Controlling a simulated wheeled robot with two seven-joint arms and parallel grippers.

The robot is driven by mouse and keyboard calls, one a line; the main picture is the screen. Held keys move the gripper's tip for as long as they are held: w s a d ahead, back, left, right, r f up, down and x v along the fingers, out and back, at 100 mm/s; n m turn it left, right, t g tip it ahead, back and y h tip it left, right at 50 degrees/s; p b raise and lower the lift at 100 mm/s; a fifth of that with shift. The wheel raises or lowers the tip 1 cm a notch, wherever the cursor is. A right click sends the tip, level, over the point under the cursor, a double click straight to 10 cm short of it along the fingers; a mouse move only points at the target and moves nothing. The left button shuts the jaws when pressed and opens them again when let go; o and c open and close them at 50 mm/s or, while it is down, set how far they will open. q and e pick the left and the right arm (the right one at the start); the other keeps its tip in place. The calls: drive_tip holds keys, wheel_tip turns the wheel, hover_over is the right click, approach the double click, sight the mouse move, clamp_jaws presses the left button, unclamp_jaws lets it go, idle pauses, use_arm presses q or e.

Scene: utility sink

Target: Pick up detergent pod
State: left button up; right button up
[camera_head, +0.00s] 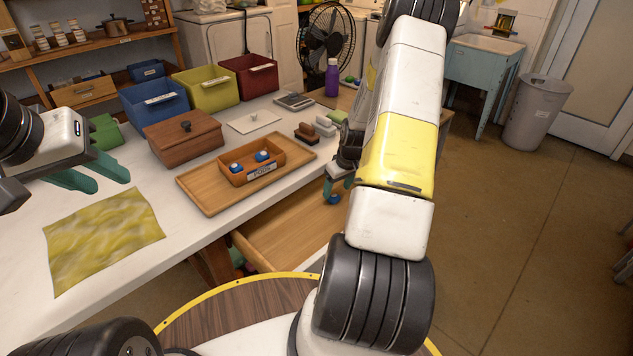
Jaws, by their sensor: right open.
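Two blue-and-white detergent pods, (262,156) and (236,168), sit in a small wooden box (274,177) labelled for pods, on a wooden tray (207,199) on the table. My left gripper (111,186) is open and empty above the left of the white table.
The open drawer (290,226) juts out below the table edge. A yellow cloth (102,238) lies at front left. A lidded wooden box (185,139), blue bin (153,101), green bin (207,88) and red bin (250,76) stand behind. A purple bottle (332,78) stands farther back.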

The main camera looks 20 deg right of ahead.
sight(335, 197)
drive_tip(key=x, duration=0.5)
drive_tip(key=shift+w+d+f, duration=0.1)
drive_tip(key=shift+d+f, duration=0.05)
drive_tip(key=shift+d, duration=0.05)
drive_tip(key=shift+c, duration=0.5)
drive_tip(key=c, duration=1.3)
